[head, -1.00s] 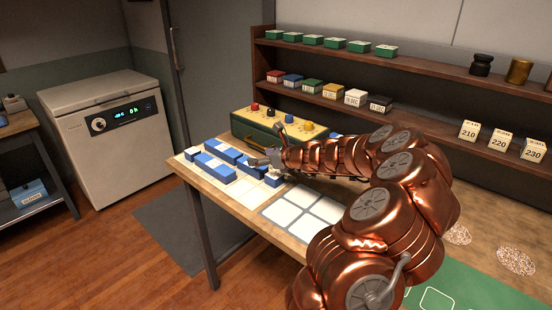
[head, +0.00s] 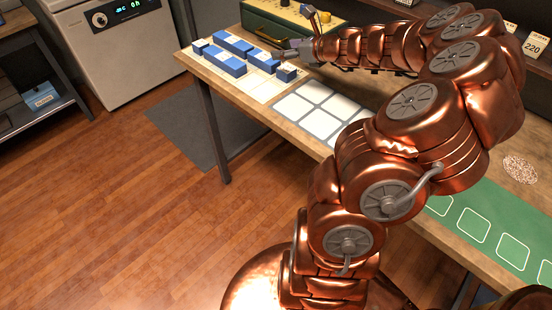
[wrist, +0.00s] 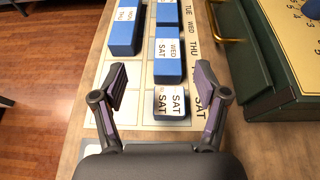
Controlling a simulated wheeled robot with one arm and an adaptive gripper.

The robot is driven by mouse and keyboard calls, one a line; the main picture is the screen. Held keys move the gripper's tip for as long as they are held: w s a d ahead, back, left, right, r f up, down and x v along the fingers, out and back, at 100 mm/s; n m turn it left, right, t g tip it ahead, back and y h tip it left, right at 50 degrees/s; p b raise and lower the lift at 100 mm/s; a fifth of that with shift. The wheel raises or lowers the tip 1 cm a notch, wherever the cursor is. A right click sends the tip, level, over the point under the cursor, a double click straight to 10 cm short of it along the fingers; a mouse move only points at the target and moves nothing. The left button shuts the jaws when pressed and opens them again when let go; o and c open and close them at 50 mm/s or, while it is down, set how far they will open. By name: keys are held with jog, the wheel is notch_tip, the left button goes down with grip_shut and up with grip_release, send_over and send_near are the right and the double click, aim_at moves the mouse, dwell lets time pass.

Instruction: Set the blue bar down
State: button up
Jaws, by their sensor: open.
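Several blue bars with white labels lie on a pale printed chart (wrist: 135,124) at the table's left end. In the wrist view, a short bar marked SAT (wrist: 170,102) lies between my gripper's (wrist: 165,90) spread fingers, with gaps on both sides. A longer bar marked WED SAT (wrist: 167,65) lies just beyond it, and one marked MON THU (wrist: 124,28) lies to the left. In the head view, my gripper (head: 296,52) is low over the chart beside the blue bars (head: 224,63), partly hidden by its own links. I cannot tell which bar the task means.
A green case with a yellow top (wrist: 300,40) stands close on the right in the wrist view. White squares (head: 320,110) and a green mat with outlines (head: 480,225) lie farther along the table. The wooden floor (head: 150,220) in front is clear.

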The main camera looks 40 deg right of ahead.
jog(key=s+a+r+n+g+y, duration=0.1)
jog(key=s+a+n+g+y, duration=0.15)
jog(key=a+n, duration=0.85)
jog(key=s+a+r+n+g+y, duration=0.1)
jog(key=s+a+n+g+y, duration=0.2)
jog(key=a, duration=1.4)
jog(key=s+a+f+n+g+h, duration=0.1)
jog(key=s+a+f+n+g, duration=0.3)
jog(key=s+a+n, duration=0.55)
jog(key=s+d+n+g+h, duration=0.1)
jog(key=s+n+h, duration=0.1)
jog(key=s, duration=0.4)
jog(key=s+d+f+n+g+h, duration=0.1)
jog(key=s+d+n+g+h, duration=0.1)
jog(key=s+n, duration=0.3)
jog(key=s+d+f+n+g+h, duration=0.1)
jog(key=s+d+n+g+h, duration=0.1)
jog(key=s, duration=0.7)
jog(key=shift+d+n, duration=0.25)
jog(key=shift+n, duration=0.4)
jog(key=shift+f+g+h, duration=0.1)
jog(key=shift+g+h, duration=0.15)
